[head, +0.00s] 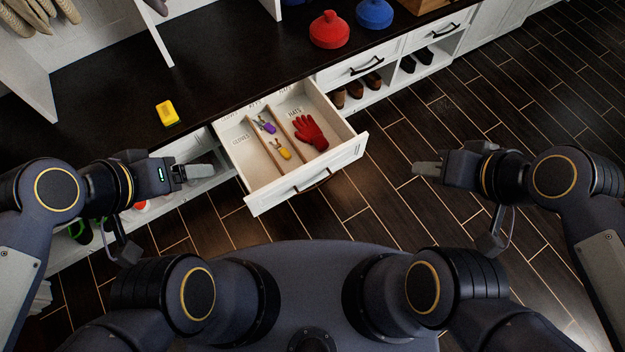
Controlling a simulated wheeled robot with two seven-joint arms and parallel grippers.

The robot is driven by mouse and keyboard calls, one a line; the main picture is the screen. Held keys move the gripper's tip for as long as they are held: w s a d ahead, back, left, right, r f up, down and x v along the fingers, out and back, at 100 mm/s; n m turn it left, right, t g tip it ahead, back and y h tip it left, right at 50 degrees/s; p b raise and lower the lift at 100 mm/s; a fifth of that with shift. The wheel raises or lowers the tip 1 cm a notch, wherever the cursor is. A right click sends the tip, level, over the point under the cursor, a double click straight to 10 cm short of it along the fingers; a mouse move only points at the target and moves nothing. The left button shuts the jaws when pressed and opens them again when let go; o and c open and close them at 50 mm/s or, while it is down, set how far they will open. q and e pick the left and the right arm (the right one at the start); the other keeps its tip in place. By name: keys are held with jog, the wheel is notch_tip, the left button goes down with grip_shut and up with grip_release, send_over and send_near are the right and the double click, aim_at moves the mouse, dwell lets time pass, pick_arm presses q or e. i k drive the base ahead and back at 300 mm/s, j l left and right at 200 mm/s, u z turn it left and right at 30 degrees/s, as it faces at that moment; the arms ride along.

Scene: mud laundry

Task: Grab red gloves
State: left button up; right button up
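The red gloves (311,132) lie in the right compartment of an open white drawer (255,199), seen from above in the head view. They look like one red shape with spread fingers; I cannot tell if there are two. My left gripper (207,172) is just left of the drawer, apart from the gloves. My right gripper (421,168) is to the right of the drawer, over the floor, holding nothing that I can see. The finger gaps of both grippers are not clear from this angle.
The middle compartment holds purple-handled (264,125) and yellow-handled (281,150) tools; the left one looks empty. A yellow block (167,113) sits on the dark counter (110,95), with red (329,31) and blue (374,13) lidded items farther back. Shoes (355,90) stand in cubbies right of the drawer.

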aim_at(309, 132)
jog(key=i+j+z, duration=0.45)
jog(key=j, duration=0.25)
jog(key=i+j+z, duration=0.4)
jog(key=j, duration=0.5)
jog(key=i, duration=0.1)
